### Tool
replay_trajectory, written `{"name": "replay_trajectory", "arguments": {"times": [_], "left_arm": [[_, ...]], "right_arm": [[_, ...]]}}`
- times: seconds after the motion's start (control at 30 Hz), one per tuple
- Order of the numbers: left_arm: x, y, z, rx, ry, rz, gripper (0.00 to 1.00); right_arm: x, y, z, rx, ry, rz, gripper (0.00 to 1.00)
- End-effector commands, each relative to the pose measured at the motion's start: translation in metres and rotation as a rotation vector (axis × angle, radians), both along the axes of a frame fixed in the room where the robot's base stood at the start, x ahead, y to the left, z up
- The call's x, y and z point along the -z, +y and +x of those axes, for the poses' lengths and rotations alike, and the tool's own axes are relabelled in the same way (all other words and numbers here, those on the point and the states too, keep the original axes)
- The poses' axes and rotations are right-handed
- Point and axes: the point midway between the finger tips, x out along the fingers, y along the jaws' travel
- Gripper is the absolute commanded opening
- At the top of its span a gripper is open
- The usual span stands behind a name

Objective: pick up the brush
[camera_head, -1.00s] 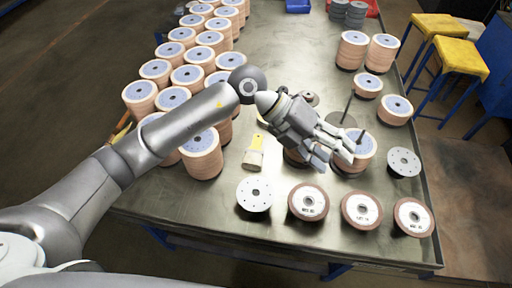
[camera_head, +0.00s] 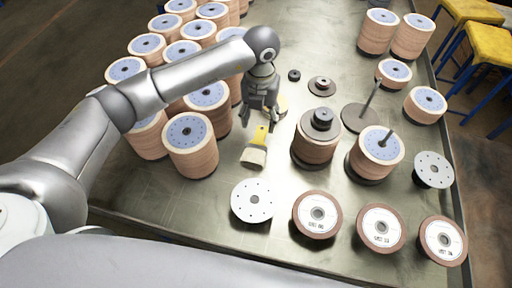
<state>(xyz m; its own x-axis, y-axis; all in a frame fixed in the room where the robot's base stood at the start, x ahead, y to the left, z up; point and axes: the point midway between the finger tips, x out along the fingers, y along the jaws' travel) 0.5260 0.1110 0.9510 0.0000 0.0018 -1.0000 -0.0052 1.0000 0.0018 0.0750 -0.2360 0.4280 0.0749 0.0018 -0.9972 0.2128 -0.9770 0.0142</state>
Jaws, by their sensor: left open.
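The brush (camera_head: 256,148) lies on the metal table. It has a yellow handle pointing away from me and pale bristles toward me. My left gripper (camera_head: 259,121) is open and points down at the far end of the handle. Its fingers look close to the handle's end, but I cannot tell whether they touch it. Nothing shows between the fingers as held. My right gripper is not in view.
Stacks of flap discs (camera_head: 190,145) stand left of the brush, and another stack (camera_head: 317,137) stands to its right. Backing plates (camera_head: 252,201) and labelled discs (camera_head: 317,214) lie along the near side of the table (camera_head: 225,232). A spindle stand (camera_head: 361,118) rises at the right.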

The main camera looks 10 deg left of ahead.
Motion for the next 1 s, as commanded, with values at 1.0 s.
{"name": "replay_trajectory", "arguments": {"times": [1.0], "left_arm": [[0.059,-0.004,0.003,0.002,-0.001,-0.002,0.23]], "right_arm": [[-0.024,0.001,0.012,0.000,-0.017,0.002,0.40]]}}
